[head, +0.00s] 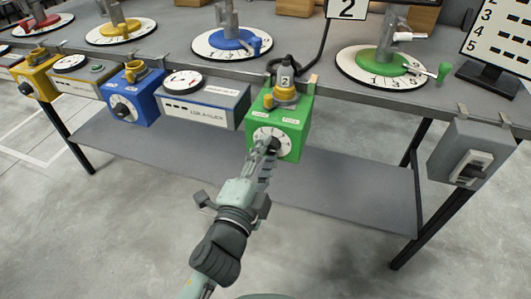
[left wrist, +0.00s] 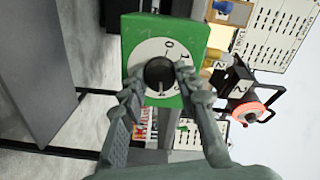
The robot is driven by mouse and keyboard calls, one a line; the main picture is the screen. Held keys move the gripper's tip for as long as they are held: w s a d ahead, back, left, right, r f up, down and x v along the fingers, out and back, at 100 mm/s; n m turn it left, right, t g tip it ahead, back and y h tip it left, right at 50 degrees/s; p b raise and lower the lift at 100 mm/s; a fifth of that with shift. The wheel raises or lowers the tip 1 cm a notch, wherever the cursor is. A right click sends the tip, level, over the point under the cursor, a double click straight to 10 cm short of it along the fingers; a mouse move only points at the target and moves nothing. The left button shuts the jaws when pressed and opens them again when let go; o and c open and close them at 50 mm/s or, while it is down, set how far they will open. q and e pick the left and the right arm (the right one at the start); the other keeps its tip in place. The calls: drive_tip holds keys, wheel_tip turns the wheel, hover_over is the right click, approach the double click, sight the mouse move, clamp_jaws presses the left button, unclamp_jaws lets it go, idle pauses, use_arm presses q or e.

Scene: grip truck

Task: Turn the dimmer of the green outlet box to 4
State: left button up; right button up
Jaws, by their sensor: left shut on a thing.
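The green outlet box (head: 292,112) hangs on the front edge of the bench. Its front carries a white dial with a black dimmer knob (left wrist: 159,74). My left gripper (head: 268,148) reaches up to this dial and partly covers it in the head view. In the left wrist view its two fingers (left wrist: 158,84) stand on either side of the knob and are shut on it. The dial's 0 and 1 show above the knob; a finger hides part of the scale. I cannot tell which number the knob points to. My right gripper is not in view.
A plug with a tag reading 2 (head: 286,76) sits on top of the green box, its black cable rising behind. A blue box (head: 138,100) and a yellow box (head: 38,80) hang to the left, a grey switch box (head: 470,155) to the right. A lower shelf (head: 340,190) lies beneath.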

use_arm(q)
drive_tip(key=o, duration=1.2)
drive_tip(key=shift+c, duration=0.2)
drive_tip(key=shift+s, duration=0.1)
drive_tip(key=v, duration=1.2)
